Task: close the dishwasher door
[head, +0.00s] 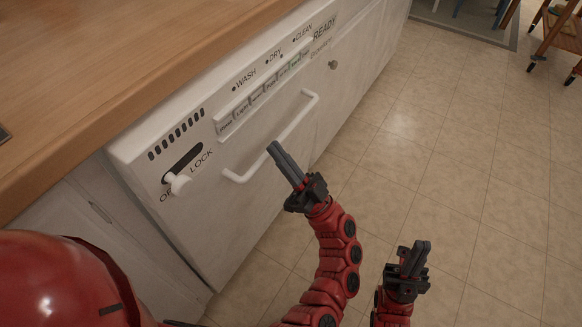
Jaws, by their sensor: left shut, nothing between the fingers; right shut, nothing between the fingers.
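The white dishwasher door (228,218) stands upright, or nearly so, under the wooden counter. Its left side edge juts out past the cabinet front beside it; I cannot tell whether it is fully shut. The door has a white bar handle (298,122) and a lock lever (178,183) at its upper left. My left gripper (274,150) is shut and empty, its tips overlapping the handle bar in the head view; contact is unclear. My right gripper (418,248) is shut and empty, lower right over the floor, apart from the door.
The wooden counter (110,70) overhangs the door top. A white cabinet (110,225) lies to the left, and another with a round knob (333,65) to the right. The tiled floor (470,170) is clear; wooden furniture (560,40) stands far right.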

